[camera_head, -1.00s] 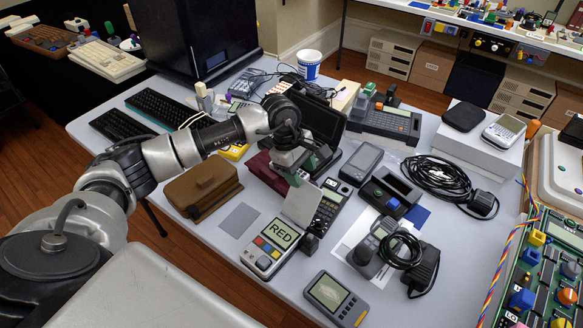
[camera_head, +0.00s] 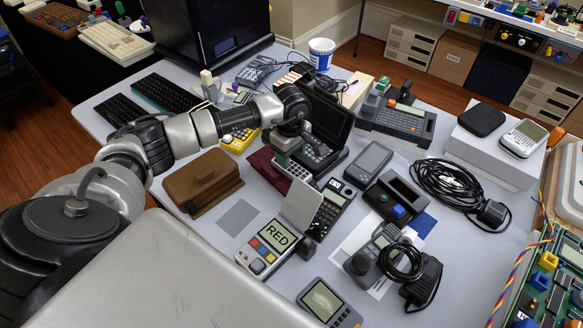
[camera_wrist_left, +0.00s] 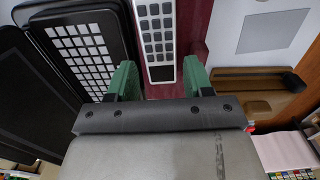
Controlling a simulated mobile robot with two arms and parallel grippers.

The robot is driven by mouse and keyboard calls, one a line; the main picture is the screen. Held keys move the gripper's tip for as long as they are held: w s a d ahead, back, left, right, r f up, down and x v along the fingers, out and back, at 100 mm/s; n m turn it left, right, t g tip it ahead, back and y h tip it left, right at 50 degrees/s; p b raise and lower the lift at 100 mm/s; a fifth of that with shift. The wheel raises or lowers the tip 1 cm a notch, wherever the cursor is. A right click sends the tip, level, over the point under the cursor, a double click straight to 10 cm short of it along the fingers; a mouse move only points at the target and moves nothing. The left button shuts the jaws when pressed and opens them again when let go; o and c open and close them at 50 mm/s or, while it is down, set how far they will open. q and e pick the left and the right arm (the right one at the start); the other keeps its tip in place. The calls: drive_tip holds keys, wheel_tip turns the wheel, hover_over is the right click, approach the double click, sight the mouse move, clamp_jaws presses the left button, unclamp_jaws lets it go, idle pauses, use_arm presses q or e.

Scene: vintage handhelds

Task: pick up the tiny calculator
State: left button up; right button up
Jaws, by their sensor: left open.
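A small white calculator with dark keys (camera_wrist_left: 157,38) lies on a maroon case; it also shows in the head view (camera_head: 292,169). My left gripper (camera_wrist_left: 160,78) is open, its two green fingers on either side of the calculator's near end in the wrist view. In the head view the left gripper (camera_head: 290,155) is directly above the maroon case (camera_head: 265,165) and partly hides it. I cannot tell whether the fingers touch the calculator. My right gripper is not in view.
A black case holding a calculator (camera_head: 318,150) stands open close beside the gripper. A brown case (camera_head: 202,180) lies to its left. A device reading RED (camera_head: 270,245) is in front. A long black calculator (camera_head: 330,205) and a grey handheld (camera_head: 370,160) lie to the right.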

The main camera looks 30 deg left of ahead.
sight(291, 167)
use_arm(q)
wheel_tip(291, 167, down, 4)
drive_tip(key=shift+d+r+p, duration=0.1)
drive_tip(key=shift+r+p, duration=0.05)
drive_tip(key=shift+p, duration=0.35)
drive_tip(key=shift+f, duration=0.6)
drive_tip(key=c, duration=0.6)
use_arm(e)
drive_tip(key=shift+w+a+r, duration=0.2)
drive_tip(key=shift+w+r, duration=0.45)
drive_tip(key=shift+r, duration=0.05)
use_arm(q)
drive_tip(key=shift+r, duration=0.1)
